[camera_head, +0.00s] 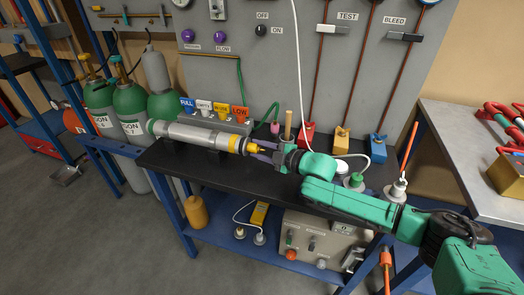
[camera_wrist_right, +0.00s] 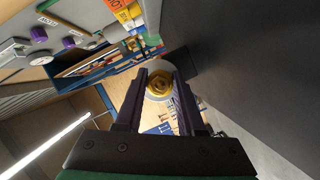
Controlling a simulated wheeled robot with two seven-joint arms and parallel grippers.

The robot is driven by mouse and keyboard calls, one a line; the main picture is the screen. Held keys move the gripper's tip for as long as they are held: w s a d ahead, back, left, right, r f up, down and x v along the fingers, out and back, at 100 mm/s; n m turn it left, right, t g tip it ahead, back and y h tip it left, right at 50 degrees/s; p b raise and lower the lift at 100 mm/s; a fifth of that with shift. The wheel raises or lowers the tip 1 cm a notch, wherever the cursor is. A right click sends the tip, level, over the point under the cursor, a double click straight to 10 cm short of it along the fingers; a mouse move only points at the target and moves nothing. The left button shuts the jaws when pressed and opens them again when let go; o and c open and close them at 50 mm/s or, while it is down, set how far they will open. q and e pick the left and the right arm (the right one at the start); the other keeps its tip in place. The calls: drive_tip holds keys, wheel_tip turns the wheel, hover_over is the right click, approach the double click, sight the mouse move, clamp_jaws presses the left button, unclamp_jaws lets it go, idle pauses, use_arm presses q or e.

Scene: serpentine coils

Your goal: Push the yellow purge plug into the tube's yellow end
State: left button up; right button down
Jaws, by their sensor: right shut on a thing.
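The silver tube (camera_head: 200,136) lies level on black supports on the dark bench, its green end at the left and its yellow end (camera_head: 235,144) at the right. My right gripper (camera_head: 257,149) is just right of the yellow end, with its purple fingers pointing left at it. It is shut on the yellow purge plug (camera_head: 249,147), which also shows between the fingers in the wrist view (camera_wrist_right: 159,84). There a pale round rim surrounds the plug. The plug lines up closely with the tube's end; whether it is inside cannot be told. My left gripper is not in view.
Behind the tube stand FULL, EMPTY and other coloured tags (camera_head: 212,107). A wooden peg (camera_head: 288,124) and red (camera_head: 307,133), yellow (camera_head: 341,138) and blue blocks stand behind and right of my gripper. Green cylinders (camera_head: 131,105) stand left of the bench.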

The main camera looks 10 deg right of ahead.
drive_tip(key=shift+a+r, duration=0.1)
drive_tip(key=shift+w+a, duration=0.35)
drive_tip(key=shift+a, duration=0.1)
drive_tip(key=shift+c, duration=2.2)
unclamp_jaws()
drive_tip(key=shift+s, duration=0.1)
